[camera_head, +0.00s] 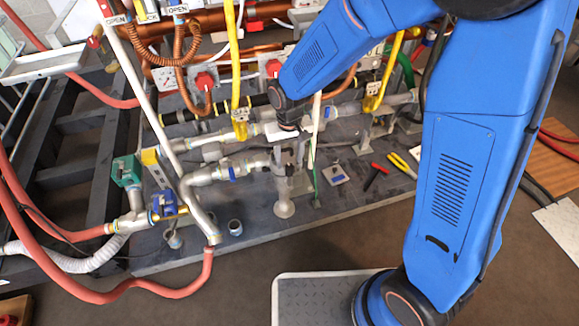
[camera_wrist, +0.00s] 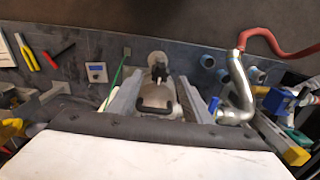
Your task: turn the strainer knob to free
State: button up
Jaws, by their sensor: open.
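My gripper (camera_wrist: 160,95) is open, pointing down, with one grey finger on each side of a grey metal fitting (camera_wrist: 166,92). A dark, handle-shaped piece on this fitting lies between the fingers; it looks like the strainer knob (camera_wrist: 155,105). I cannot tell whether the fingers touch it. A smaller black part stands beyond it, above a pale round base. In the head view, my gripper (camera_head: 288,150) is over the upright grey fitting (camera_head: 283,186) on the dark platform. The knob is hidden there by the gripper, and its turned position cannot be read.
Silver pipework with a blue valve (camera_head: 163,204) stands left. Yellow pipes (camera_head: 237,70) and copper pipes rise behind. A display box (camera_head: 336,175), red-handled tool (camera_head: 376,176) and yellow pliers (camera_head: 402,165) lie right. A red hose (camera_head: 150,290) crosses the front left.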

aim_at(289, 166)
jog(key=shift+f, duration=2.2)
jog(key=c, duration=1.1)
